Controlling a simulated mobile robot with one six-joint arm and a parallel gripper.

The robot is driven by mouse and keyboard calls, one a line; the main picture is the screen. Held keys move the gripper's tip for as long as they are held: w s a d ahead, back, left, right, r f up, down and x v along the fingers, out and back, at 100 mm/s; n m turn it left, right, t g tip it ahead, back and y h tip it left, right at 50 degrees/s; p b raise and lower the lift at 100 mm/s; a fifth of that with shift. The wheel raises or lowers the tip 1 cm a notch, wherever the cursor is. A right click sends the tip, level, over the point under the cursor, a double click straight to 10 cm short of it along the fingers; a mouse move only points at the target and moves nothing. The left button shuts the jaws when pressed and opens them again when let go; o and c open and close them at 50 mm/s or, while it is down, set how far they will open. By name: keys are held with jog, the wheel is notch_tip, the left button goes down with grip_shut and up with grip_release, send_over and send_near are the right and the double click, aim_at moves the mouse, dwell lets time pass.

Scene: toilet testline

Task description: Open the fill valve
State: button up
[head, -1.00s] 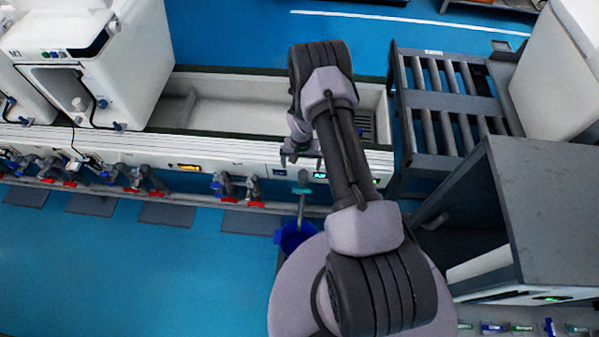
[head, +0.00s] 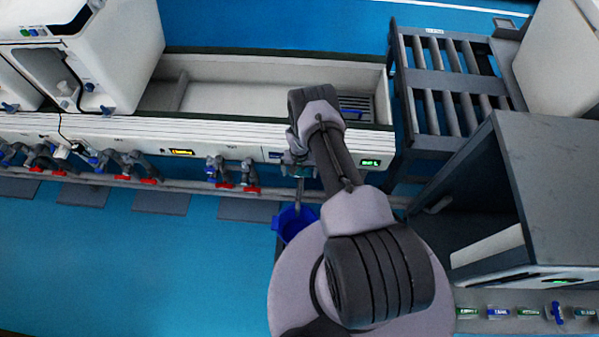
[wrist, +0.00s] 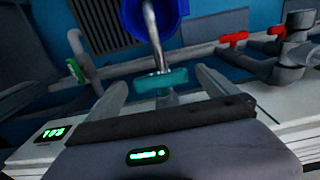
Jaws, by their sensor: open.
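A valve with a teal handle (wrist: 165,82) sits on a grey pipe under the trough's front panel. I take it for the fill valve, though no label is legible. It also shows in the head view, partly hidden by my gripper (head: 290,162). A grey spout runs from it to a blue bucket (head: 294,220), which also shows in the wrist view (wrist: 158,15). In the wrist view my gripper (wrist: 161,78) is open, with one finger on each side of the teal handle. I cannot tell whether either finger touches it.
Red-handled valves (wrist: 252,38) stand beside it, and several more line the panel. A smaller green handle (wrist: 75,70) is on the other side. The white trough (head: 240,97) lies behind the panel, a roller stand (head: 448,50) and grey cabinet (head: 560,170) at right. Blue floor at left is open.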

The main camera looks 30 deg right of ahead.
jog(key=c, duration=1.4)
jog(key=shift+o, duration=0.2)
jog(key=b, duration=0.1)
jog(key=h+b, duration=0.1)
jog(key=b, duration=0.1)
jog(key=shift+w+a+f+g, duration=0.1)
jog(key=shift+w+f+g, duration=0.05)
jog(key=shift+f+g, duration=0.15)
jog(key=h+b, duration=0.1)
jog(key=b, duration=0.2)
jog(key=g+h+b, duration=0.1)
jog(key=b, duration=0.2)
jog(key=shift+w+a+f+g+h, duration=0.2)
jog(key=shift+a+g+h, duration=0.1)
jog(key=shift+a+r+g+h+b, duration=0.15)
jog(key=shift+g+h+b, duration=0.45)
jog(key=shift+h+b, duration=0.45)
jog(key=shift+w+a+g+h, duration=0.1)
jog(key=shift+g+h, duration=0.5)
jog(key=shift+h, duration=0.05)
jog(key=o, duration=1.4)
jog(key=shift+c, duration=0.2)
